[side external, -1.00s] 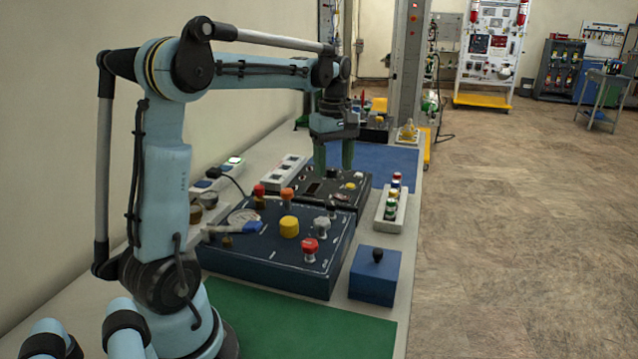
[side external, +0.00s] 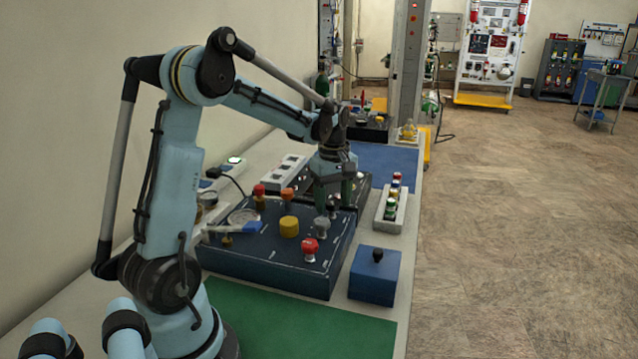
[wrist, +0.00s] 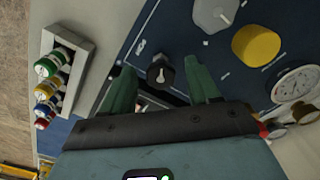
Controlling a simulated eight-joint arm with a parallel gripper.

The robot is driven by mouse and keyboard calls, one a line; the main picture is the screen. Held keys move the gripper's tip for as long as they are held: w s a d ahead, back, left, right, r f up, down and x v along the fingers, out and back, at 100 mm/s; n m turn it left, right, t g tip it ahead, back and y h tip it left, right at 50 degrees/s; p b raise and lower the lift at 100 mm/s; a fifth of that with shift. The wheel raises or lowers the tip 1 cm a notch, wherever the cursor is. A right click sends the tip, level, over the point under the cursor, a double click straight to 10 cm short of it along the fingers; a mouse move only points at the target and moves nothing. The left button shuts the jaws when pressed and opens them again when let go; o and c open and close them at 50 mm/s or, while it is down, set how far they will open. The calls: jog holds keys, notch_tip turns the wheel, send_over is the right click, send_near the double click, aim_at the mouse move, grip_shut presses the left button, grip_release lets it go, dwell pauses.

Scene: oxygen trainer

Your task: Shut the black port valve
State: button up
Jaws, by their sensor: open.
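The black port valve (wrist: 160,73) is a small black knob with a white pointer mark, near the edge of the dark blue panel (wrist: 190,38). In the wrist view it lies between the two green fingers of my gripper (wrist: 158,66), with a gap on each side. My gripper is open and empty. In the side view my gripper (side external: 333,205) points down at the far right part of the panel (side external: 265,262), and its fingers largely hide the black knob. I cannot tell the exact fingertip height against the knob.
A yellow knob (side external: 289,227), a grey knob (side external: 321,229), a red knob (side external: 310,250) and an orange knob (side external: 287,195) stand on the panel. A gauge (wrist: 296,85) lies near them.

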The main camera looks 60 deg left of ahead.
jog(key=c, duration=1)
jog(key=shift+c, duration=0.2)
jog(key=shift+m, duration=0.3)
jog(key=m, duration=0.5)
jog(key=shift+s+m, duration=0.1)
jog(key=shift+m, duration=0.2)
jog(key=m, duration=0.6)
jog(key=shift+s+a, duration=0.1)
jog(key=m, duration=0.5)
jog(key=shift+a+m, duration=0.1)
jog(key=shift+m, duration=0.2)
jog(key=m, duration=0.6)
jog(key=shift+a, duration=0.1)
